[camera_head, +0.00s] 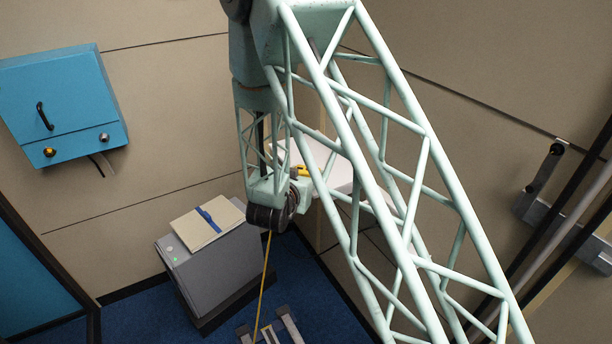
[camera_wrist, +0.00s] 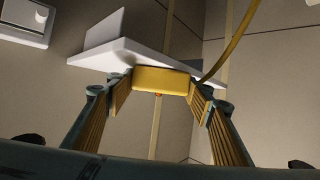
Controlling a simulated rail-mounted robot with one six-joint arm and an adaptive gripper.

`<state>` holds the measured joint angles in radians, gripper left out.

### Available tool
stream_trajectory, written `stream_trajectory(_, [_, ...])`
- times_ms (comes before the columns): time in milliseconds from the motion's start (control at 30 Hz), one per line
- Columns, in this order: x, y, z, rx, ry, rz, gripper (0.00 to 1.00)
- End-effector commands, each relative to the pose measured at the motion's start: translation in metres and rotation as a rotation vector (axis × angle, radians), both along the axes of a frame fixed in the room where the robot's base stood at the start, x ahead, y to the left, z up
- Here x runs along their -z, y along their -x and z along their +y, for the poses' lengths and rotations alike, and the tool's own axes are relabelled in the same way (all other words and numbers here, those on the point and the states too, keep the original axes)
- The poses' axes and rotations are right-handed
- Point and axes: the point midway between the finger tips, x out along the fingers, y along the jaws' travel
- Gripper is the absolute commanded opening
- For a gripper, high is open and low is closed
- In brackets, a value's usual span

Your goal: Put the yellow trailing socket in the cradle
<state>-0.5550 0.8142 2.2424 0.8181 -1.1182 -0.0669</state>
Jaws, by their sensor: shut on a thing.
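The yellow trailing socket (camera_wrist: 160,80) is a yellow block between the two fingers of my gripper (camera_wrist: 162,92) in the wrist view, and my gripper is shut on it. A yellow cable (camera_wrist: 237,40) curves up at the right of it. In the head view a small yellow piece (camera_head: 301,171), seemingly the socket, shows beside the white shelf, partly hidden by my arm. The cable (camera_head: 264,275) hangs down past my wrist there. I cannot make out a cradle for certain. Whether the socket touches the shelf cannot be told.
The white shelf (camera_wrist: 187,66) lies just beyond the socket, with an upright plate at its left. A grey cabinet (camera_head: 215,262) carries a cream binder (camera_head: 207,222) with a blue strap. A blue wall box (camera_head: 65,95) hangs at left. A metal frame (camera_head: 288,325) stands on the blue floor.

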Motion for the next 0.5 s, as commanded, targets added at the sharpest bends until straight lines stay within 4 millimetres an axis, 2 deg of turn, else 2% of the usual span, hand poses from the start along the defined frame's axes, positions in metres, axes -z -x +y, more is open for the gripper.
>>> stream_trajectory(367, [0.0023,-0.0001,0.0,0.0,0.0,-0.001,0.36])
stream_trajectory(400, [0.0027,0.0,-0.0001,0.0,0.0,0.0,0.49])
stream_trajectory(500, [0.0019,-0.0001,-0.0001,0.0,0.0,0.0,0.58])
